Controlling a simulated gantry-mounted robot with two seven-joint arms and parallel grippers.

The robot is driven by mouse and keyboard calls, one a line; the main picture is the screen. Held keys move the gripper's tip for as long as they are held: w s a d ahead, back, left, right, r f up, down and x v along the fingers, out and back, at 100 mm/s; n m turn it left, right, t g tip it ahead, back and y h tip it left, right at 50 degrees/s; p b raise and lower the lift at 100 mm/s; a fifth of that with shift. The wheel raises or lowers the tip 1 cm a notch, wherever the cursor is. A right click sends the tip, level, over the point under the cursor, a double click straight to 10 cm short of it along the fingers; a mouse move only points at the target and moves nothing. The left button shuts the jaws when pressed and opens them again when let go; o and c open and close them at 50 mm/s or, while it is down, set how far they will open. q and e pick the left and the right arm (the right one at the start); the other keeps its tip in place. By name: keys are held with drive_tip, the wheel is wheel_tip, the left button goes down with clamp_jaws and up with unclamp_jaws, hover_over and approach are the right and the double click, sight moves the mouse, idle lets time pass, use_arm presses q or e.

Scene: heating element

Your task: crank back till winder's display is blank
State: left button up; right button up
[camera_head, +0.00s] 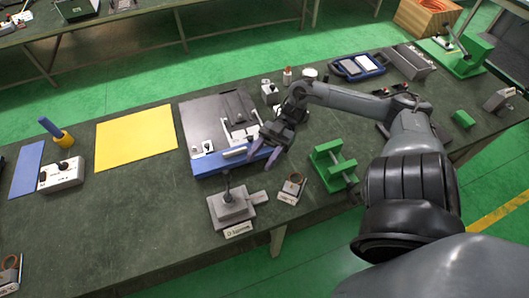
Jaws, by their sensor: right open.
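A grey flat machine (205,115) with a blue front edge and small fittings sits mid-table. In front of it, a grey block (230,210) carries an upright rod with a dark knob. A green stand with rollers (333,165) is to its right. I cannot tell for sure which of these is the winder, and no display can be read. My right gripper (264,155) is open at the right front corner of the grey machine, its fingers pointing down toward the front. Whether it touches the machine cannot be told. My left gripper is not in view.
A small device with a copper-coloured ring (292,189) lies near the front edge. A yellow sheet (135,138), a white box (61,174) and a blue sheet (26,170) lie to the left. A blue tray (358,66) is at the back.

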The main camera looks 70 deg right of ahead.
drive_tip(key=shift+s+d+r, duration=0.1)
drive_tip(key=shift+s+r, duration=0.05)
drive_tip(key=shift+s, duration=0.15)
